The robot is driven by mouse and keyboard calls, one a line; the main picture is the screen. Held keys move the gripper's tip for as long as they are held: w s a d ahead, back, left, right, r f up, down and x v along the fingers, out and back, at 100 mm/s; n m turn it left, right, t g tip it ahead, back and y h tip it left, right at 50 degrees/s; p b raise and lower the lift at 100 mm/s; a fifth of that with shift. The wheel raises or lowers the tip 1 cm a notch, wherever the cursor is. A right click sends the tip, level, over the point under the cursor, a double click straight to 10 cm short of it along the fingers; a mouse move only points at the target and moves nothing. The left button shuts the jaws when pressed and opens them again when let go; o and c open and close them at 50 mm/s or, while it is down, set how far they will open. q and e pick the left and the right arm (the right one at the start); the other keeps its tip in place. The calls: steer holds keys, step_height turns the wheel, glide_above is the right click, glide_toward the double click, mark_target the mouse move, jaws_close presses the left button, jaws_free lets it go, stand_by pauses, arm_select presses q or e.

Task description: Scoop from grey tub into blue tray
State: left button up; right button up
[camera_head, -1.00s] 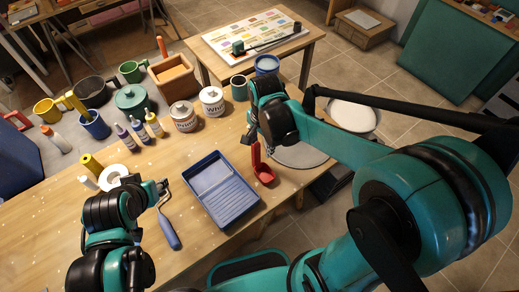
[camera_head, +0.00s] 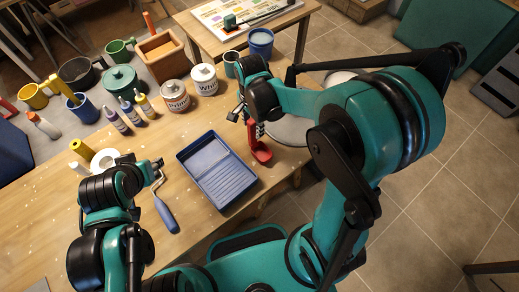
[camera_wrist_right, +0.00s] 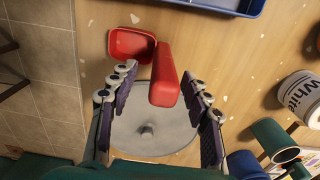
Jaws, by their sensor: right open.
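A red scoop (camera_head: 261,154) rests at the table's right edge, its handle rising toward my right gripper (camera_head: 244,114). In the right wrist view the open right gripper (camera_wrist_right: 161,78) has a finger on either side of the scoop's red handle (camera_wrist_right: 164,85); I see gaps at both sides. The blue tray (camera_head: 190,158), with a ribbed slope, lies left of the scoop and looks empty. A tub with whitish contents (camera_head: 338,77), perhaps the grey tub, is mostly hidden behind my right arm. My left gripper (camera_head: 152,165) is beside the paint roller; its jaws are unclear.
A round grey lid with a knob (camera_wrist_right: 180,136) lies below the right gripper. Primer (camera_head: 175,97) and White (camera_head: 206,81) pots, small bottles and mugs stand behind the tray. A blue-handled roller (camera_head: 166,214) lies left of the tray. The front-left tabletop is clear.

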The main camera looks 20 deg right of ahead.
steer(key=b, duration=0.1)
glide_above(259, 142)
steer(key=w+a, duration=0.1)
steer(key=a, duration=0.1)
step_height(259, 142, down, 5)
steer(key=shift+w+r, duration=0.1)
steer(key=shift+w, duration=0.05)
steer(key=shift+c, duration=0.3)
jaws_close()
steer(key=shift+r, duration=0.2)
